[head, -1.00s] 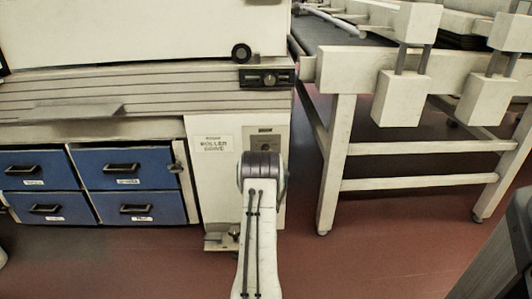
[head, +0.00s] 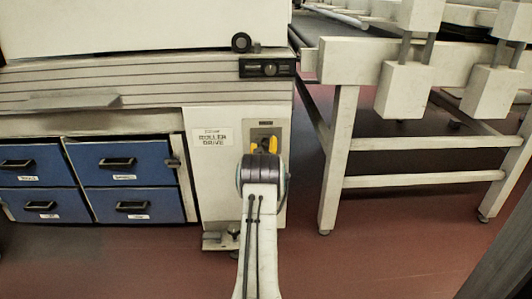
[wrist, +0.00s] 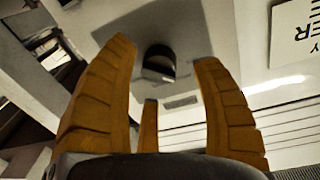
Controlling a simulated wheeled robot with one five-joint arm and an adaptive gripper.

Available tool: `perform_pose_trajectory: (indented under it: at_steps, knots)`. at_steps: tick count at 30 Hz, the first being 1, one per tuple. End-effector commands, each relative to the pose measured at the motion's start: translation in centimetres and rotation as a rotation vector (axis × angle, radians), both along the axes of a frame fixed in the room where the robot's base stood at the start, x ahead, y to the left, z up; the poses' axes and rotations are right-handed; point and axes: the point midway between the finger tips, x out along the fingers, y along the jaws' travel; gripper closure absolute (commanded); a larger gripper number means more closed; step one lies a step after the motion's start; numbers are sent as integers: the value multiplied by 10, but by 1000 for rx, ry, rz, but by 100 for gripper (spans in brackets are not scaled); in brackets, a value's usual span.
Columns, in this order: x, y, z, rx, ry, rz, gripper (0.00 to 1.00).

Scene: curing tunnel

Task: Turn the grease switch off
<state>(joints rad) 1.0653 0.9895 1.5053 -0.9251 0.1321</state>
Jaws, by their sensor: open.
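A dark rotary knob (wrist: 159,62) sits on a pale grey panel and shows in the wrist view, just beyond my fingertips. My gripper (wrist: 163,54) is open, its orange fingers spread to the left and right of the knob with a gap. I cannot tell whether the fingertips reach past its face. In the head view my yellow gripper (head: 264,143) is in front of the switch panel (head: 270,126) on the white cabinet, and my wrist covers its lower part. The panel's own label is too small to read.
A "ROLLER DRIVE" sign (head: 212,138) is left of the panel. Above it is a black control box (head: 267,68) with a knob. Blue drawers (head: 122,163) stand at left. A white conveyor frame (head: 340,150) stands at right, with open red floor beneath.

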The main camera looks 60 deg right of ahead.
Motion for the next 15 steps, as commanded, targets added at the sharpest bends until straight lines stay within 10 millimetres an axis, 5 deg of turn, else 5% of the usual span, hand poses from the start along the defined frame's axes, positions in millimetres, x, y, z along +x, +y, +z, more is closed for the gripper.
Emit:
perform_pose_trajectory:
  at_steps: [15]
  knots:
    - [11, -19, 0, 0, 1, 0, 40]
